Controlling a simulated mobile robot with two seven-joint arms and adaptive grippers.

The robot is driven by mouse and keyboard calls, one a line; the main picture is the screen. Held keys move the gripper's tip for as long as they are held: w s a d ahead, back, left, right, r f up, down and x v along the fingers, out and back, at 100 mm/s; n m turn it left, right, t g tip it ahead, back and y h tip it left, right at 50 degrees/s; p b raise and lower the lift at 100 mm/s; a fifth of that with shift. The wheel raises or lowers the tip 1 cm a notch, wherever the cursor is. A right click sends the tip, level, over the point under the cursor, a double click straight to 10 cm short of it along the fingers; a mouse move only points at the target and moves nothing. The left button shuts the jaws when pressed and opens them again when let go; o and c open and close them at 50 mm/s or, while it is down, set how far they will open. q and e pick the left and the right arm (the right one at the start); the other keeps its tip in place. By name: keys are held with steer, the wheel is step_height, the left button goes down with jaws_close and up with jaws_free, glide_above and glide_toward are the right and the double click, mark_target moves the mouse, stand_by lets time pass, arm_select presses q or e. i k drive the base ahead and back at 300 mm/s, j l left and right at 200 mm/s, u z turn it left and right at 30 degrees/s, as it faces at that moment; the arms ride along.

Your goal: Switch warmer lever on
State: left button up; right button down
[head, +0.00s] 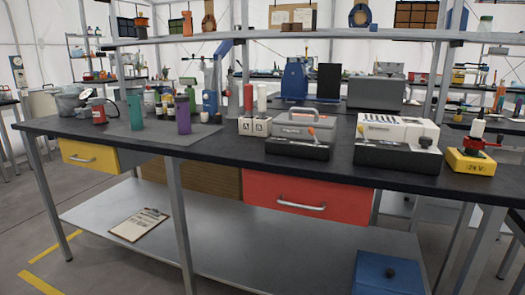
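Two low machines stand side by side on the dark bench top. The left one is a grey machine (300,139) with a black base, a rounded handle-like top and a short lever with an orange tip (311,131) at its front. The labels are too small to read, so I cannot tell which is the warmer. Neither gripper is in view.
The bench edge (330,176) runs across the front, above a red drawer (297,193). A yellow 24 V box (471,161) stands right of the machines. Blocks marked A and B (254,126) stand left. A shelf (300,38) crosses above. Floor room is at lower left.

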mark_target(311, 130)
steer(key=l+u, duration=0.4)
steer(key=k+l+u, duration=0.1)
steer(key=l+u, duration=0.15)
steer(key=u, duration=0.15)
